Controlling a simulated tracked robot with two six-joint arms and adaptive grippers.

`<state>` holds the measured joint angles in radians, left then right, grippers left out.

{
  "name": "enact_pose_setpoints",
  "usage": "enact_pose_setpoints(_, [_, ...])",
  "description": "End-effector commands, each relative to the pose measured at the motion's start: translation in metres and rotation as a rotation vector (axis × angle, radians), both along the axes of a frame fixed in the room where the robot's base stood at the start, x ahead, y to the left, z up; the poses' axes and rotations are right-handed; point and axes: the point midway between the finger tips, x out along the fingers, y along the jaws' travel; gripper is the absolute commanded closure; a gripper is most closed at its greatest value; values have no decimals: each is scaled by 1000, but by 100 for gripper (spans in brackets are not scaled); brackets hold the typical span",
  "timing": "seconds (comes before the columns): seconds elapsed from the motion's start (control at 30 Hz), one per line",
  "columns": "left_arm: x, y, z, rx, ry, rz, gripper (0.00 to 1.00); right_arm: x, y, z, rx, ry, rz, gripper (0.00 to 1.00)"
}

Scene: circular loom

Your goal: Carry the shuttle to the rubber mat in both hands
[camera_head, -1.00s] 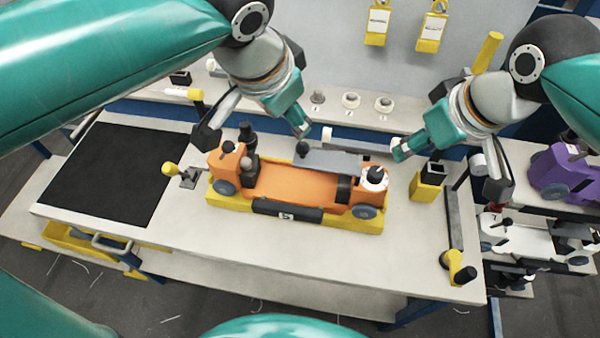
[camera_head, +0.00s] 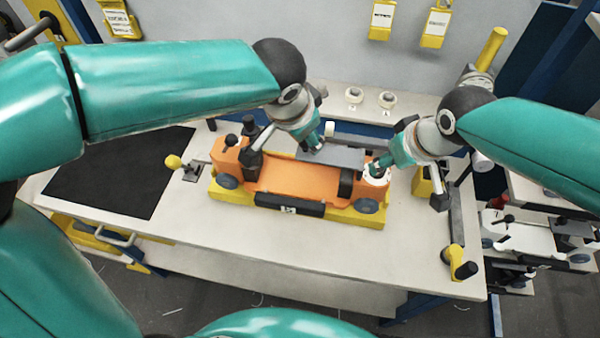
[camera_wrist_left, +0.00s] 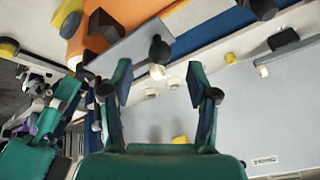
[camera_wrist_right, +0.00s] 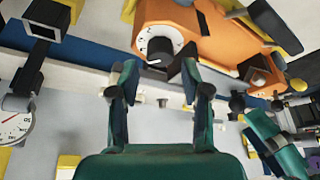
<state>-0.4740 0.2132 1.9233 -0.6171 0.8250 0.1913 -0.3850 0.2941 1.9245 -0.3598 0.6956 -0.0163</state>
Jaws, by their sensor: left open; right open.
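The orange shuttle (camera_head: 295,180) sits level in a yellow cradle (camera_head: 235,202) on the table, with a grey plate along its back edge. The black rubber mat (camera_head: 110,170) lies flat and empty on the table's left part. My left gripper (camera_head: 284,152) is open above the shuttle's middle-left part. My right gripper (camera_head: 408,186) is open near its right end, one finger by the white dial. Neither holds anything. The shuttle also shows at the top of the left wrist view (camera_wrist_left: 85,42) and of the right wrist view (camera_wrist_right: 208,42), beyond the open fingers.
A yellow-knobbed lever (camera_head: 183,168) stands between mat and cradle. A rail with a yellow and black handle (camera_head: 460,262) lies at the table's right edge. White round parts (camera_head: 387,98) stand on the back ledge. The table front is clear.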

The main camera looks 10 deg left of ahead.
Motion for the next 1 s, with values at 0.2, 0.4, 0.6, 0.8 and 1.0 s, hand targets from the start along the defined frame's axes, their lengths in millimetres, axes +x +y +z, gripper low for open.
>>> enact_pose_setpoints(0.2, [13,-1,-29,1,2,-1,41,10,6,-30,-1,3,-1,53])
enact_pose_setpoints(0.4, [18,-2,-39,0,0,-1,41,13,9,-40,0,0,0,53])
enact_pose_setpoints(0.6, [18,-3,-40,0,-1,-1,41,14,9,-41,0,0,0,53])
enact_pose_setpoints(0.8, [18,-3,-40,-1,0,-1,57,14,9,-41,0,0,-1,70])
enact_pose_setpoints(1.0, [18,-2,-40,-1,0,-1,91,14,9,-41,0,0,0,100])
